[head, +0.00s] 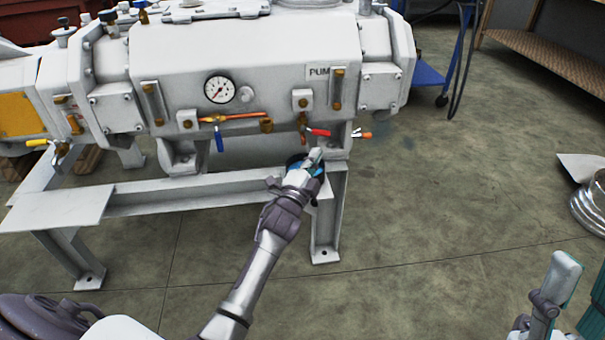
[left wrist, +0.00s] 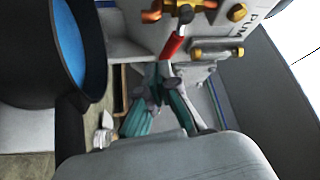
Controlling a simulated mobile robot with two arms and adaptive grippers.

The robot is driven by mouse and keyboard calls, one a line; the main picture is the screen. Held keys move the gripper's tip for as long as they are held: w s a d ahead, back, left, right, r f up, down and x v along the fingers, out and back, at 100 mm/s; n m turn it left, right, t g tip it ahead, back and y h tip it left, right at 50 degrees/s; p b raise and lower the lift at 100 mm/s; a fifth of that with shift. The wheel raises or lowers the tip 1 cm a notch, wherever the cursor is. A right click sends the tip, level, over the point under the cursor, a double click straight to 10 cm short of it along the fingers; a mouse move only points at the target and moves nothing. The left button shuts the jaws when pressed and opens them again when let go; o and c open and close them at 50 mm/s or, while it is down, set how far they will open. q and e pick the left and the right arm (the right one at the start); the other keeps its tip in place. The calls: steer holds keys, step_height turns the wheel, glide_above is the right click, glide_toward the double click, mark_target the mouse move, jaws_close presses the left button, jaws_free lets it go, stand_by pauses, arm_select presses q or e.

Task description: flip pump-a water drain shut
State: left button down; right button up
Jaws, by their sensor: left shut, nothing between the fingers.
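A white pump (head: 270,60) with the partly visible label "PUM" fills the upper left of the head view. A valve with a red handle (head: 319,132) sits low at its right end; the handle points right. In the left wrist view the red handle (left wrist: 173,44) hangs down from a brass fitting, just above my fingertips. My left gripper (head: 317,155) is shut and empty, just below the red handle; I cannot tell whether it touches. In the left wrist view my left gripper (left wrist: 163,72) shows teal fingers. My right gripper (head: 578,275) is at the lower right, partly cut off.
Other valves have an orange handle (head: 362,135), a blue handle (head: 219,142) and a yellow handle (head: 37,142). A pressure gauge (head: 218,89) faces out. The steel stand (head: 327,225) stands close under my left gripper. The floor to the right is mostly clear.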

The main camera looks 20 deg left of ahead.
arm_select(q)
steer(key=s+f, duration=0.1)
steer(key=s, duration=0.6)
steer(key=shift+s+d+f, duration=0.15)
steer(key=shift+s+f, duration=0.05)
steer(key=shift+s, duration=0.05)
